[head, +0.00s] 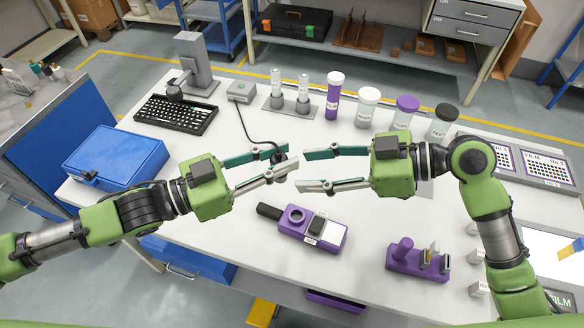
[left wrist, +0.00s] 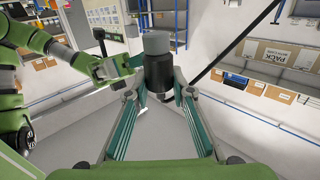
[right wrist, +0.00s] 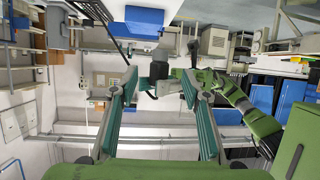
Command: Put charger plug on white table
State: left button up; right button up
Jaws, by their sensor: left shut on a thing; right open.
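The charger plug (head: 279,157) is a small dark piece at the end of a black cable, above the middle of the white table (head: 375,235). My left gripper (head: 285,162) is shut on it. In the left wrist view the plug (left wrist: 157,72) is a black cylinder with a grey end, between the fingertips. My right gripper (head: 301,171) is open and empty, facing the left one with its fingertips close to the plug. In the right wrist view the plug (right wrist: 159,72) shows just beyond the open fingers, and contact with them cannot be told.
The cable leads back to a small grey box (head: 241,91). A black keyboard (head: 176,114), a blue case (head: 116,156) and several labelled bottles (head: 367,106) stand around. A purple and white device (head: 312,228) and a purple holder (head: 417,260) lie in front. Bare tabletop lies between them.

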jog(key=x, duration=0.5)
jog(key=shift+a+f, duration=0.15)
jog(key=shift+a, duration=0.2)
jog(key=shift+c, duration=0.4)
jog(key=c, duration=1.1)
pick_arm(q)
jog(key=o, duration=1.2)
jog(key=shift+c, duration=0.2)
pick_arm(e)
jog(key=shift+c, duration=0.2)
